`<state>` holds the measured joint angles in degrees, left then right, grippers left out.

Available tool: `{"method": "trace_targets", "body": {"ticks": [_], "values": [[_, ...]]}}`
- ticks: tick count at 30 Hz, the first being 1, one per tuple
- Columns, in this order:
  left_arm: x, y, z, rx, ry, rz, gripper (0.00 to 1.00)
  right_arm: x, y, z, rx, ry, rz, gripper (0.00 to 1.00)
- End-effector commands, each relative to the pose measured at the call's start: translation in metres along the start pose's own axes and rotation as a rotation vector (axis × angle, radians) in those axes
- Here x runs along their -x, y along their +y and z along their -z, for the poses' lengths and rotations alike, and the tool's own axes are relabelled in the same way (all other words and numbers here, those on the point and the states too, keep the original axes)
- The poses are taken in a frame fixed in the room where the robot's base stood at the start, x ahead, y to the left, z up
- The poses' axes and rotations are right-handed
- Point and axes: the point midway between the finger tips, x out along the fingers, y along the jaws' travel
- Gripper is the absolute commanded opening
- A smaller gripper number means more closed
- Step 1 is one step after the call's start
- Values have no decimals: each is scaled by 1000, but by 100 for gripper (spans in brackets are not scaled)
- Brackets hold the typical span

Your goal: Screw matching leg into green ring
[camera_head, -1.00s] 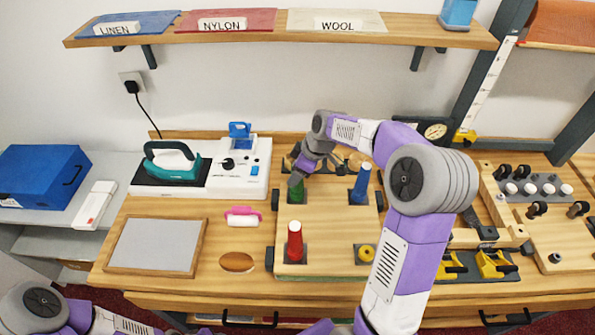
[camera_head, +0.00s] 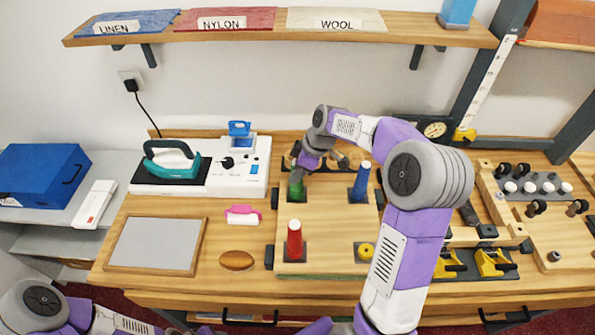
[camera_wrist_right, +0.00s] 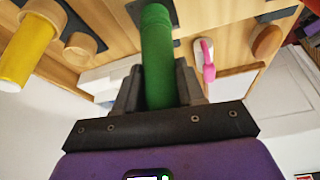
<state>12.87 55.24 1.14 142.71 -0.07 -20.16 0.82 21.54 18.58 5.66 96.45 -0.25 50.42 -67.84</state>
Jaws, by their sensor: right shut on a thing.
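My right gripper (camera_head: 298,174) is shut on a green leg (camera_wrist_right: 158,55), which stands between its fingers in the right wrist view. In the head view the leg's green lower part (camera_head: 296,191) is at the dark square plate on the wooden board, and the leg looks upright. The green ring cannot be told apart from the leg, so I cannot tell how far the leg is seated. A red leg (camera_head: 294,240) and a blue leg (camera_head: 361,181) stand upright on the board. A yellow ring (camera_head: 366,250) has no leg in it. My left gripper is out of view.
A yellow leg (camera_wrist_right: 27,50) shows at the wrist view's left. A pink-handled roller (camera_head: 242,216), iron (camera_head: 172,162) and framed panel (camera_head: 155,246) lie left of the board. Yellow clamps (camera_head: 492,263) stand right. My right arm crosses the board's right side.

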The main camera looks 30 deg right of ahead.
Motion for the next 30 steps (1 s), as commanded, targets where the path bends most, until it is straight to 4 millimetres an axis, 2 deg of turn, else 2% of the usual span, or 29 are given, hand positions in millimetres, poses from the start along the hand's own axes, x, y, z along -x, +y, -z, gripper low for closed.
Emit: {"method": "trace_targets", "body": {"ticks": [3, 12, 21, 30], "values": [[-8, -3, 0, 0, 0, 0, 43, -2, -1, 0, -126, 1, -57, 8], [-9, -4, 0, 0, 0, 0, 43, 0, -1, 1, -411, 1, -176, 8], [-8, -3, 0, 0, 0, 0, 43, -1, -1, 2, -650, 2, -275, 8], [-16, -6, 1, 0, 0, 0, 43, -2, -2, 2, -872, 3, -367, 8]]}}
